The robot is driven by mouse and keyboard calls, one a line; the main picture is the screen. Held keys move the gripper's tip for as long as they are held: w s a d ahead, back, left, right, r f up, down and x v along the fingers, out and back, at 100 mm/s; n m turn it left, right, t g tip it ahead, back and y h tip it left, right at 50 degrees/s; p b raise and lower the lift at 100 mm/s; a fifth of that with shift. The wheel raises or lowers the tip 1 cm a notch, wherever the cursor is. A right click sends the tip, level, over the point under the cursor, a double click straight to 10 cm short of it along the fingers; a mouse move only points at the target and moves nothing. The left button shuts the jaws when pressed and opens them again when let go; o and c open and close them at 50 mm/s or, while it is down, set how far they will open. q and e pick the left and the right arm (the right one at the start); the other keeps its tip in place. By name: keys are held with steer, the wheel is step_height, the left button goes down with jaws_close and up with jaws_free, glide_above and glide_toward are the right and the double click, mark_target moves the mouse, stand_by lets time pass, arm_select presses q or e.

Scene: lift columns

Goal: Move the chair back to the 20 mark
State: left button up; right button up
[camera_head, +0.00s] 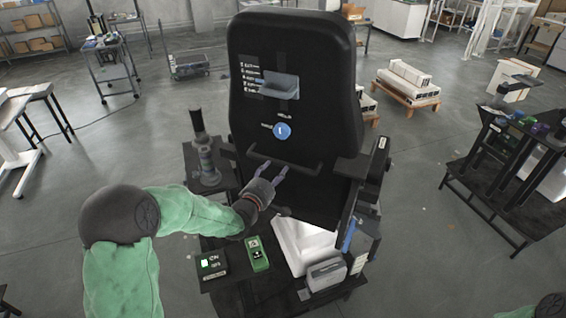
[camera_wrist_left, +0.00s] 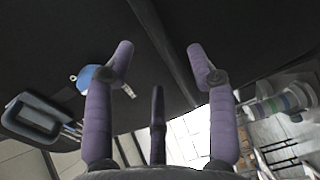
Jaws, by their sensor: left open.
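The chair (camera_head: 295,65) has a tall black backrest facing me, with a blue round label (camera_head: 282,131) and a dark bar handle (camera_head: 320,172) low on it. My left gripper (camera_head: 274,167) is open in front of the backrest, close to the left part of the handle. No 20 mark is readable. My right gripper is not in view.
A joystick console (camera_head: 207,165) stands left of the chair. A black box (camera_head: 211,263) and a green box (camera_head: 257,254) sit on the dark platform below. A grey box (camera_head: 327,274) is at its right. A black table (camera_head: 510,165) stands far right. Open floor lies on both sides.

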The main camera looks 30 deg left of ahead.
mark_target(281, 164)
arm_select(q)
steer(key=shift+w+a+f, duration=0.15)
steer(key=shift+w, duration=1.4)
steer(key=shift+w+a+f, duration=0.1)
steer(key=shift+w, duration=1.45)
